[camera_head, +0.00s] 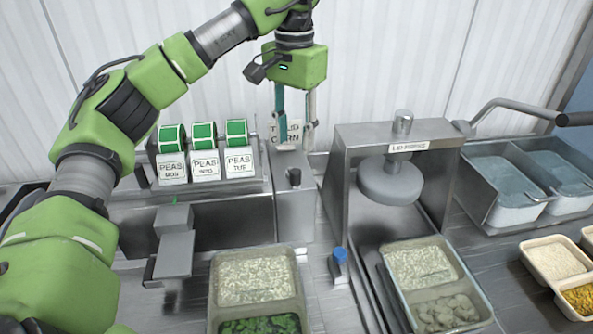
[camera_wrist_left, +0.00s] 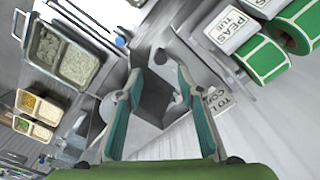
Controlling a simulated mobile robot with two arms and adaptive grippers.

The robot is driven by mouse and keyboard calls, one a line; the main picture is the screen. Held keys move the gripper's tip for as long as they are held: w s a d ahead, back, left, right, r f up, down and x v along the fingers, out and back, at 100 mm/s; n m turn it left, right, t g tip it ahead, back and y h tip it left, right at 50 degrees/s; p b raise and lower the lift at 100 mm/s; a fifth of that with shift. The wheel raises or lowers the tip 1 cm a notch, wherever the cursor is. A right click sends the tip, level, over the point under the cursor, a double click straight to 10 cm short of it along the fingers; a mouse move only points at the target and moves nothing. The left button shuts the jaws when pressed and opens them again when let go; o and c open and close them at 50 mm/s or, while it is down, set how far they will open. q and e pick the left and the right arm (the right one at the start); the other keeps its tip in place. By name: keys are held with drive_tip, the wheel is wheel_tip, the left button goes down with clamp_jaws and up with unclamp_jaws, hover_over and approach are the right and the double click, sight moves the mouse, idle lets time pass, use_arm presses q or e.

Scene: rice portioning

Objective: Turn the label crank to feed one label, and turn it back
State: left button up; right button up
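The label dispenser (camera_head: 220,184) stands at the back left with several green label rolls above PEAS labels. At its right end is a grey box (camera_head: 290,212). A small dark knob, which looks like the crank handle (camera_head: 295,177), stands up on that box. In the left wrist view the knob (camera_wrist_left: 160,57) shows beyond the fingertips. My left gripper (camera_head: 296,138) hangs fingers down above and behind the knob, open and empty; its spread fingers (camera_wrist_left: 158,80) also show in the left wrist view. It looks clear of the knob. My right gripper is in neither view.
A lid press (camera_head: 438,140) with a long lever stands right of the dispenser. Filled trays (camera_head: 258,307) (camera_head: 480,310) sit in front. A sign partly reading CORN is behind my left fingers.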

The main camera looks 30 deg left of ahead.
sight(296, 170)
use_arm(q)
drive_tip(key=f, duration=0.4)
drive_tip(key=f+p, duration=0.1)
drive_tip(key=f, duration=0.3)
drive_tip(key=shift+w+f, duration=0.2)
drive_tip(key=shift+f, duration=0.65)
clamp_jaws()
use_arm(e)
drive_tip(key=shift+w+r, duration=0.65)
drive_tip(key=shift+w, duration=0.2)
